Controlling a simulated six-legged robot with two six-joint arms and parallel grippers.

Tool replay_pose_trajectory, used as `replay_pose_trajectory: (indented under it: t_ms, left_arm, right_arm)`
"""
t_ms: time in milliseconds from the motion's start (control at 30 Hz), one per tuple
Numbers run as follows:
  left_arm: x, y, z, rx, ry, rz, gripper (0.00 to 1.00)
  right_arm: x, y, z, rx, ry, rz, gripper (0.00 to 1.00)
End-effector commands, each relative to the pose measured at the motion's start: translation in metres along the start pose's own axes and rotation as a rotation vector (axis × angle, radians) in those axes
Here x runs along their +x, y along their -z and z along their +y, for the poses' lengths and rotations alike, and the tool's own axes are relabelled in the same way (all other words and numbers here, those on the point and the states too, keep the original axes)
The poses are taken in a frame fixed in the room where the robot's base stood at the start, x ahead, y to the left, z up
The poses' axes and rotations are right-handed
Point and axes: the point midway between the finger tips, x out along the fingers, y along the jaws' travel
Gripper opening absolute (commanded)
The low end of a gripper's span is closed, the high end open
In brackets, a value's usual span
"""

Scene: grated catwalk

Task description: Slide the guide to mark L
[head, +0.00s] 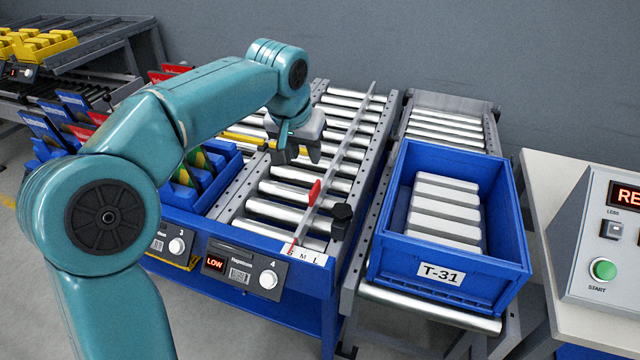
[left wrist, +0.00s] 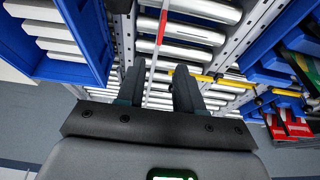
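The guide (head: 341,152) is a thin grey rail lying lengthwise over a roller lane, with a red tab (head: 314,192) on it. Its front end is by the S end of the scale (head: 303,256), which reads S, M, L from left to right; L is at the right. A black knob (head: 342,214) stands at the lane's right front. My left gripper (head: 297,154) is open above the rollers, left of the guide in the head view. In the left wrist view the guide (left wrist: 153,62) runs between the open fingers (left wrist: 159,88); I cannot tell if they touch it. My right gripper is not in view.
A blue crate (head: 381,262) labelled T-31, holding pale blocks, stands right of the lane. A control box (head: 604,240) with a green button is farther right. Blue bins (head: 178,194) and a yellow bar (head: 243,138) lie left of the lane.

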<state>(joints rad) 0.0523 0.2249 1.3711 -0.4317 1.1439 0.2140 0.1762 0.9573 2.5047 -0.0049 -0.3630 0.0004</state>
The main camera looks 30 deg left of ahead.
Motion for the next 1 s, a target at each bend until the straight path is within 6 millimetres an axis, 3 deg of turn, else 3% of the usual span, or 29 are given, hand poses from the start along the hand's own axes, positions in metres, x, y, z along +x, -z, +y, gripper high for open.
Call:
replay_pose_trajectory:
  t_ms: [167,600,800,1000]
  left_arm:
    - [0.026,-0.005,-0.002,-0.001,0.001,-0.005,0.36]
    - [0.127,-0.006,0.000,0.000,0.000,-0.004,0.36]
    - [0.153,-0.004,0.000,-0.001,0.001,-0.002,0.36]
    - [0.161,-0.002,0.001,0.000,0.000,0.000,0.36]
  right_arm:
    - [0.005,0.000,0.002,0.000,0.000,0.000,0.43]
    - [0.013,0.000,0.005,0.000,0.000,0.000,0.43]
    - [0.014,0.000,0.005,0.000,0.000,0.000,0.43]
    - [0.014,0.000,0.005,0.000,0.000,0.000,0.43]
